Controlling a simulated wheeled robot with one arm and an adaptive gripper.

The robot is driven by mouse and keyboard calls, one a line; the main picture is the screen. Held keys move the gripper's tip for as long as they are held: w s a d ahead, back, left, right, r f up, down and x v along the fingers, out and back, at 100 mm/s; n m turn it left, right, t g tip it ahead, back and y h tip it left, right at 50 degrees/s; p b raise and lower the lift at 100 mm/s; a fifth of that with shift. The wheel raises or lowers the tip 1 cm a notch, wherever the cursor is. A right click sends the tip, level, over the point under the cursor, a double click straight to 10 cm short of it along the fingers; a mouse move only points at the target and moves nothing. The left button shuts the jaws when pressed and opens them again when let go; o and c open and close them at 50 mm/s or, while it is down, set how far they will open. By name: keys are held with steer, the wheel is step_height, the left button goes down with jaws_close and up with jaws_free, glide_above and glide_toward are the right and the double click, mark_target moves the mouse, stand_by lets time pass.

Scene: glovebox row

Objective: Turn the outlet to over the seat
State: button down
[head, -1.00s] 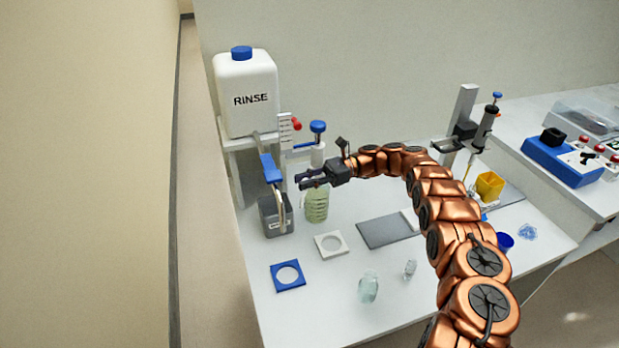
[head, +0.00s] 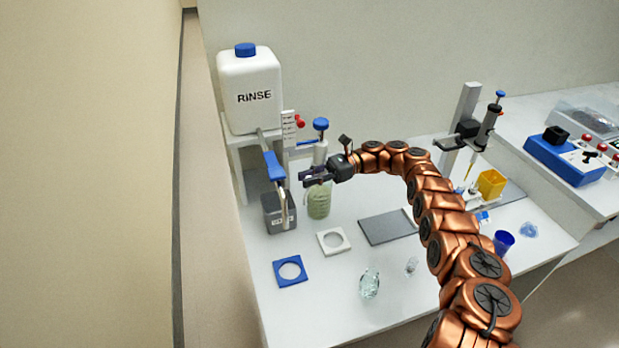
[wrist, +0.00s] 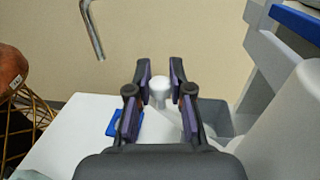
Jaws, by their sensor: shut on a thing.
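The outlet is a bent metal pipe with a blue sleeve (head: 275,165) below the RINSE tank. Its end hangs at the grey box (head: 277,220), and it also shows in the wrist view (wrist: 92,30), left of and apart from my fingers. My gripper (head: 309,178) is right of the pipe, shut on the white top (wrist: 160,90) of a bottle of pale green liquid (head: 319,204). I cannot tell whether the bottle is touching the bench. A white square plate with a round hole (head: 346,244) and a blue one (head: 278,275) lie in front; which is the seat is unclear.
The white RINSE tank (head: 248,82) stands on a raised shelf at the back. A column with a blue knob (head: 320,124) rises close behind my gripper. A dark mat (head: 388,227) and a glass vessel (head: 370,286) are to the right.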

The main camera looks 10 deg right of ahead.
steer(key=c, duration=1)
jaws_free()
step_height(320, 180, up, 10)
steer(key=shift+f, duration=0.1)
steer(key=shift+c, duration=0.2)
